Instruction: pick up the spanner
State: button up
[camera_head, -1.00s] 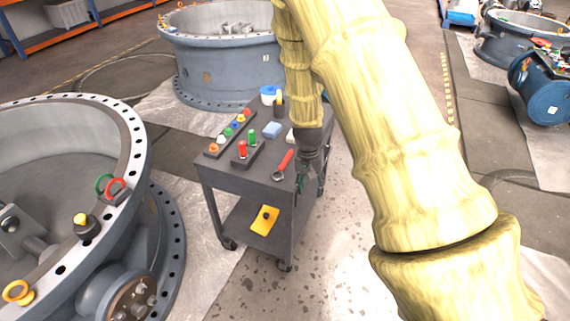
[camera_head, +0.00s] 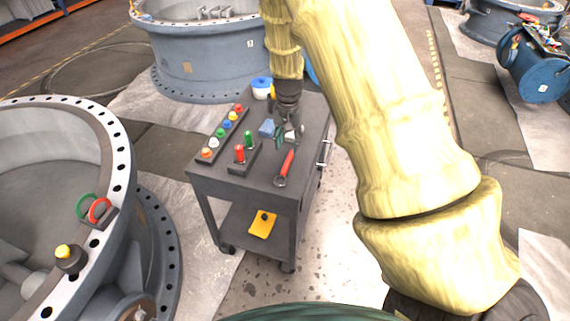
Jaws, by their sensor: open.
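The spanner (camera_head: 284,168) lies on the dark top of the trolley (camera_head: 232,181), near its right front part. It has a red handle and a grey head that points toward the front edge. My gripper (camera_head: 288,136) is open, pointing down over the trolley top, just behind the spanner's handle end. It is apart from the spanner in the picture; its exact height is hard to tell. A light block shows beside and partly behind the fingers.
A blue sponge-like block (camera_head: 267,128) lies left of my gripper. A rack of coloured knobs (camera_head: 221,133) and a holder with red and green pieces (camera_head: 243,156) stand further left. A white and blue tub (camera_head: 262,88) stands behind.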

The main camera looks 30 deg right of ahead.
aim_at(288, 160)
notch_tip(288, 160, down, 2)
jog(key=shift+w+d+f, duration=0.1)
jog(key=shift+f, duration=0.65)
jog(key=shift+s+f+p, duration=0.2)
jog(key=shift+f+p, duration=0.1)
jog(key=shift+f, duration=1.8)
grip_shut()
